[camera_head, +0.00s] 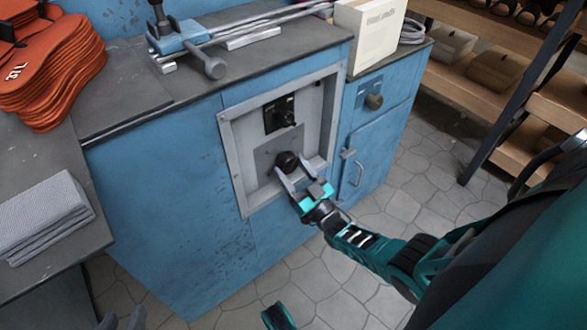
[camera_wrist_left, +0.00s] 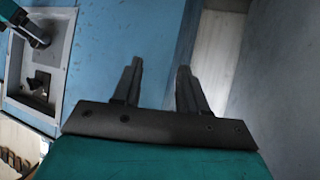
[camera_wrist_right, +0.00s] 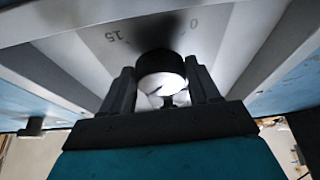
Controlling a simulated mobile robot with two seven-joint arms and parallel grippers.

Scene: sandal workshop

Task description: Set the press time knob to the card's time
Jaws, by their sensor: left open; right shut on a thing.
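The round black knob (camera_head: 288,161) is on the lower grey plate of the recessed panel in the blue cabinet. My right gripper (camera_head: 296,178) is shut on it. In the right wrist view the knob (camera_wrist_right: 161,78) sits between the fingertips, its bright end face carrying a dark mark; "15" and "0" are readable on the dial plate (camera_wrist_right: 128,38) behind. Which number the knob points to, I cannot tell. My left gripper (camera_wrist_left: 158,78) is open and empty beside blue cabinet surfaces; only its grey tips (camera_head: 124,321) show at the head view's bottom edge. I cannot make out a time card.
A black switch (camera_head: 280,115) sits above the knob. The panel has a raised metal frame (camera_head: 235,165). A door handle (camera_head: 357,172) is to its right. The bench top holds a clamp tool (camera_head: 185,40) and a white box (camera_head: 370,35). The tiled floor in front is open.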

